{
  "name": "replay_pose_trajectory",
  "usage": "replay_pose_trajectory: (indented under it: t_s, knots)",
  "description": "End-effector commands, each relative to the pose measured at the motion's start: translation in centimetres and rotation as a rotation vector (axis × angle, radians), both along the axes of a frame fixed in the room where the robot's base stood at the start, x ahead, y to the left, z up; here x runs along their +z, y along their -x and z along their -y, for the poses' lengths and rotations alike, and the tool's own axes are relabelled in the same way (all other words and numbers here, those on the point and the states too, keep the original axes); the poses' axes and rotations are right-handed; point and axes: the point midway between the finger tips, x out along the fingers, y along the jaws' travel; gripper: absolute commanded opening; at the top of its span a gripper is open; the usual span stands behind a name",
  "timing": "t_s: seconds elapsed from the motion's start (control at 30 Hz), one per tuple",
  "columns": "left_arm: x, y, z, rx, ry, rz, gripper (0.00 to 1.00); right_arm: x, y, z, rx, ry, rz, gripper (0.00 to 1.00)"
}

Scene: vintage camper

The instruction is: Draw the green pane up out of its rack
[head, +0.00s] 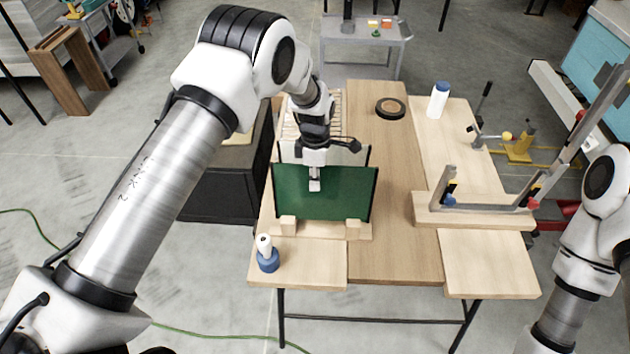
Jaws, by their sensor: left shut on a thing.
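The green pane (340,195) stands upright in a light wooden rack (322,232) on the left part of the workbench. Its lower edge is at the rack's two front blocks, and I cannot tell whether it is raised. My left gripper (314,184) reaches down from above and is shut on the pane's top edge, left of its middle. A pale pane (352,157) stands just behind the green one, partly hidden by it and by my gripper. My right arm shows at the right edge, but its gripper is out of view.
A white bottle with a blue base (265,250) stands in front of the rack. A wooden block with a metal frame (470,211) is to the right. A round dark tin (390,108) and a blue-capped bottle (438,100) stand farther back.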

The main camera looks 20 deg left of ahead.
Motion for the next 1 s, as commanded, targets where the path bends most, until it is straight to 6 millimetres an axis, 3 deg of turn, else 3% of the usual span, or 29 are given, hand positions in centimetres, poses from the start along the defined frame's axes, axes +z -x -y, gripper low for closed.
replay_pose_trajectory:
  t_s: [1.0]
  knots:
    - [4.6,0.0,0.0,0.000,0.000,0.000,0.00,2.8,0.0,0.0,0.000,0.000,0.000,0.40]
